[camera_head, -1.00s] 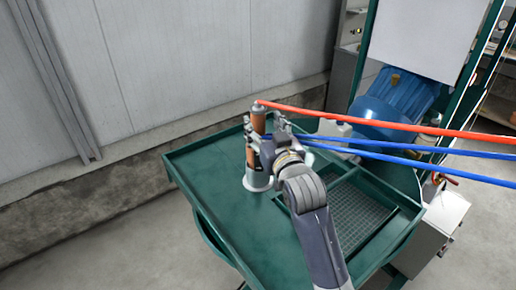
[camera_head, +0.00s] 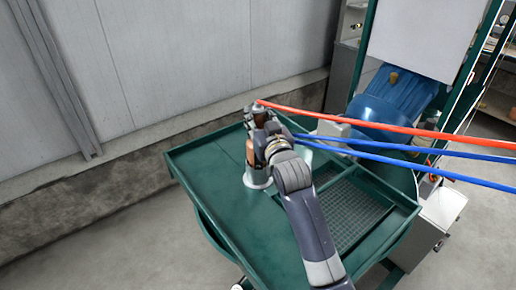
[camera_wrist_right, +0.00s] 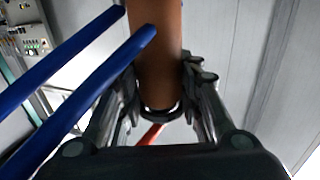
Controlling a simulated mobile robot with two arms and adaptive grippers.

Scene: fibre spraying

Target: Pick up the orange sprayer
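The orange sprayer (camera_head: 252,149) is an upright orange cylinder with a metal top, standing in a pale round holder (camera_head: 258,179) on the green table. My right gripper (camera_head: 259,124) is at its upper part and partly hides it. In the right wrist view the orange body (camera_wrist_right: 158,60) runs between the two fingers of the right gripper (camera_wrist_right: 160,85), one finger close on each side. Whether the fingers press on it I cannot tell. My left gripper is not in view.
A red hose (camera_head: 350,117) and blue hoses (camera_head: 400,158) run from the sprayer area to the right. The green table (camera_head: 215,195) has a raised rim and a grated tray (camera_head: 355,215) at right. The table's left part is clear.

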